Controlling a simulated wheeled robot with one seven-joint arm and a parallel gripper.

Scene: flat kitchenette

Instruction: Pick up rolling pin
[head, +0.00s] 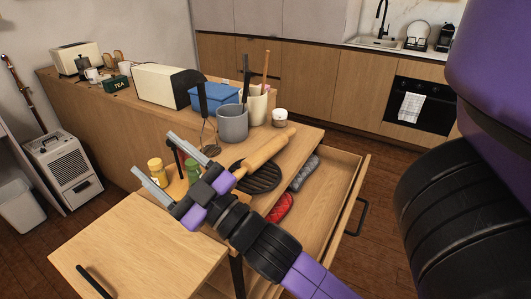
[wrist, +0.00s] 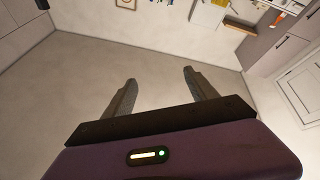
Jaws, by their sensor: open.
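The rolling pin (head: 268,152) is light wood and lies on the wooden counter in the head view, slanting from lower left to upper right. Its lower left end is close behind my arm in the picture, and part of that end may be hidden. A dark round ridged trivet (head: 258,178) lies beside and partly under it. My gripper (head: 156,155) is open and empty, its two grey fingers pointing to the upper left, away from the pin. In the wrist view my gripper (wrist: 158,92) shows spread fingers with only wall and floor beyond; the rolling pin is not seen there.
A grey utensil pot (head: 232,124), a cream pot (head: 256,106), a white jar (head: 280,117) and a blue box (head: 215,97) stand behind the pin. Yellow-lidded and green jars stand near my gripper. An open drawer (head: 325,225) juts out at the right, with red and grey mitts nearby.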

